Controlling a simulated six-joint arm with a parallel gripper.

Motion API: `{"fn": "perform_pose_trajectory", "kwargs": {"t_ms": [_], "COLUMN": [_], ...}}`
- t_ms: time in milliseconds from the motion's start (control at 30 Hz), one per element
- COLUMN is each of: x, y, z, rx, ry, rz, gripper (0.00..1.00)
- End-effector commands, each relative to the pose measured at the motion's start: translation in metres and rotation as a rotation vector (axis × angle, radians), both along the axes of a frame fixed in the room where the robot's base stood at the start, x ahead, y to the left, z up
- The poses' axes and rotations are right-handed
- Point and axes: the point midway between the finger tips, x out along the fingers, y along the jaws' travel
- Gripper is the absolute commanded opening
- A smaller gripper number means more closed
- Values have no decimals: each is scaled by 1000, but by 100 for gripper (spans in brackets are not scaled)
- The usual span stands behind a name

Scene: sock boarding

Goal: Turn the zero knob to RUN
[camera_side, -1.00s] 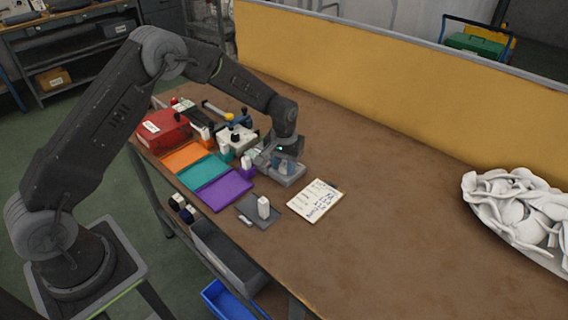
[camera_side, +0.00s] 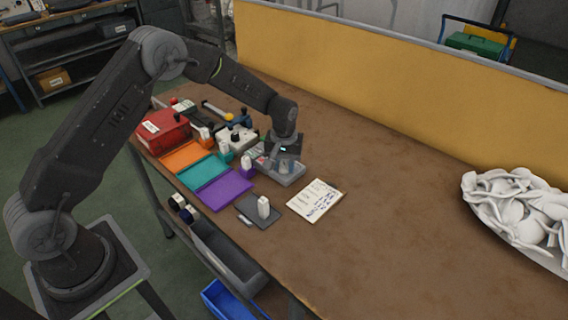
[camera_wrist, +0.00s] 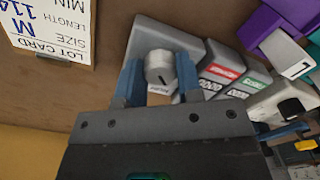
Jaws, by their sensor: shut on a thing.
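The zero knob (camera_wrist: 159,66) is a round silver-grey knob with a dark pointer mark, on a grey gauge box (camera_wrist: 200,48). In the wrist view my gripper (camera_wrist: 160,76) has its two blue fingers on either side of the knob, shut on it. A small label below the knob is partly hidden and too small to read. In the side view the gauge box (camera_side: 291,179) sits on the brown bench, with my gripper (camera_side: 281,160) over it; the knob is hidden there.
Red and green labelled counters (camera_wrist: 222,72) sit beside the knob. A lot card (camera_side: 316,200) lies right of the box. Purple (camera_side: 222,192), teal and orange mats lie left. A white block (camera_side: 264,207) stands on a grey plate. White socks (camera_side: 515,210) fill a tray far right.

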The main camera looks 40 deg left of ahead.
Motion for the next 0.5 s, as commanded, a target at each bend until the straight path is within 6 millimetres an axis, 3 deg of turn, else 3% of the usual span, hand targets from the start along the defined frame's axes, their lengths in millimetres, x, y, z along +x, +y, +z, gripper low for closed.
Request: {"fn": "perform_pose_trajectory", "kwargs": {"t_ms": [267, 500], "x": [0, 0], "y": [0, 0], "z": [0, 1], "rx": [-1, -1], "ry": [-1, -1], "rz": [1, 1], "gripper": [58, 59]}}
